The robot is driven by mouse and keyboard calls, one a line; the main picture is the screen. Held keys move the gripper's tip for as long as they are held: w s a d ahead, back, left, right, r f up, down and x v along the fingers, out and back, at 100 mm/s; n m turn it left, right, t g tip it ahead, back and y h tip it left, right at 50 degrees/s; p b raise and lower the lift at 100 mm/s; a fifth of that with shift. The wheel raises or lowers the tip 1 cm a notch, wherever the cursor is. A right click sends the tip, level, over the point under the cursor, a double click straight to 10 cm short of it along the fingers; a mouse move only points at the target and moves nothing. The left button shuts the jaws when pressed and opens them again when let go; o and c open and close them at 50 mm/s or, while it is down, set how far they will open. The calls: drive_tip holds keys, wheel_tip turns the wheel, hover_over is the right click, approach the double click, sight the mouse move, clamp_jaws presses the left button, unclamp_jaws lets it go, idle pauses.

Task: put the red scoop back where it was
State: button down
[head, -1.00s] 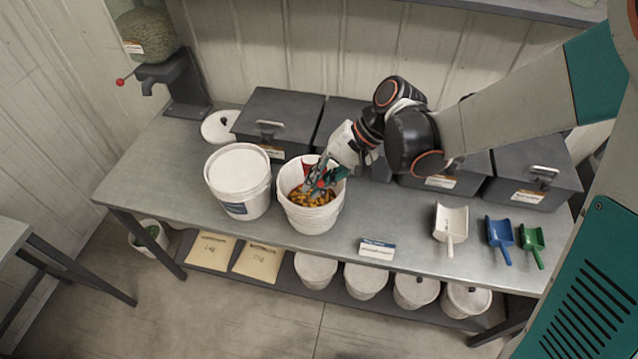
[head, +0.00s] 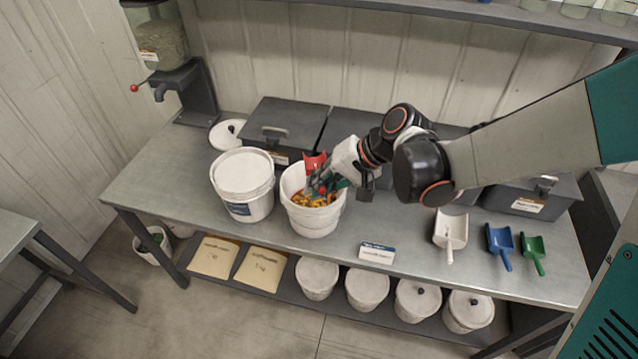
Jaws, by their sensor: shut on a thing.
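The red scoop (head: 314,162) shows at the mouth of the open white bucket (head: 313,222), with its red bowl up near the back rim. The bucket holds orange-yellow contents (head: 316,200). My gripper (head: 318,186) reaches in from the right over the bucket's rim and is shut on the scoop. The fingers hide the scoop's handle, and I cannot tell whether the scoop touches the contents.
A closed white bucket (head: 242,186) stands close on the left. White (head: 450,229), blue (head: 500,240) and green (head: 533,249) scoops lie at the right, beyond a small label card (head: 377,253). Dark lidded bins (head: 285,125) line the back.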

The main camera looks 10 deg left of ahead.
drive_tip(key=shift+f, duration=0.1)
drive_tip(key=w+d+f+m+t+h+b, duration=0.2)
drive_tip(key=d+f+m+b, duration=0.3)
drive_tip(key=d, duration=0.4)
drive_tip(key=w+d+f+m+t+h+b, duration=0.3)
drive_tip(key=d+f+m+b, duration=0.3)
drive_tip(key=d, duration=0.4)
drive_tip(key=w+d+f+m+t+h+b, duration=0.2)
drive_tip(key=w+d+f+m+h+b, duration=0.1)
drive_tip(key=d+f, duration=0.5)
drive_tip(key=w+d+m+b, duration=0.1)
drive_tip(key=d+m+b, duration=0.1)
drive_tip(key=m, duration=0.1)
drive_tip(key=shift+w+t, duration=0.3)
drive_tip(key=shift+w, duration=0.05)
